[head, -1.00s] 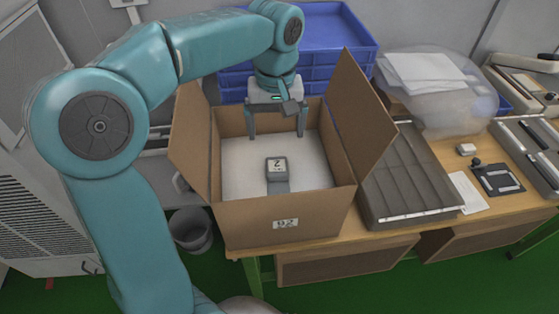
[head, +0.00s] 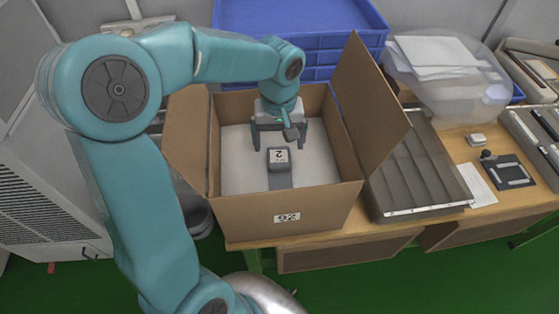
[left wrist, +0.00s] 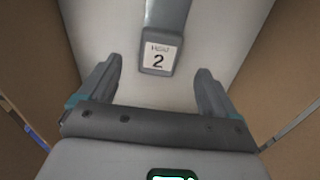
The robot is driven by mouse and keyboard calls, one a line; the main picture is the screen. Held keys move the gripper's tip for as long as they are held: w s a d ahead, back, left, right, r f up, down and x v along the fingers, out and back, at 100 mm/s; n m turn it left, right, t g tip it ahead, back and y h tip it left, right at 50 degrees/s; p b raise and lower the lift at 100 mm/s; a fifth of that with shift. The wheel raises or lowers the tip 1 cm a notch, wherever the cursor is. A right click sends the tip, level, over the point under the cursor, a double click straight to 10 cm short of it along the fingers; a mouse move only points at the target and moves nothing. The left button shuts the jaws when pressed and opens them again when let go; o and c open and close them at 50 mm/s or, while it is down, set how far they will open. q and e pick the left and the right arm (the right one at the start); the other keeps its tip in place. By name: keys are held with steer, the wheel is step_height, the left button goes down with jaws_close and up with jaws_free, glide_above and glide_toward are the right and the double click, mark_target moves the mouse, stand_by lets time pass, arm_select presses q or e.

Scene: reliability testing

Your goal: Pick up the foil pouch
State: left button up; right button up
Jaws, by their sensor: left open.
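My left gripper (head: 279,146) is open and empty, pointing down inside an open cardboard box (head: 245,208). Below and between its fingers, a grey object with a white label reading "2" (head: 280,178) lies on the box's pale floor. In the left wrist view, that object (left wrist: 159,60) shows beyond and between the two spread fingertips (left wrist: 160,78), without visible contact. I cannot make out anything that is clearly a foil pouch. My right gripper is not in view.
The box's raised side flaps (head: 370,95) stand left and right of my arm. Blue crates (head: 325,42) are stacked behind. A grey compartment tray (head: 425,165), a clear bag with white sheets (head: 450,85) and a black device (head: 508,171) are to the right on the wooden table (head: 330,238).

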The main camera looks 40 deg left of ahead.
mark_target(279, 157)
arm_select(q)
steer(key=shift+s+f, duration=0.15)
steer(key=shift+f, duration=0.1)
steer(key=shift+a+f, duration=0.1)
steer(key=shift+f, duration=2.45)
steer(key=shift+w, duration=0.2)
steer(key=c, duration=1.1)
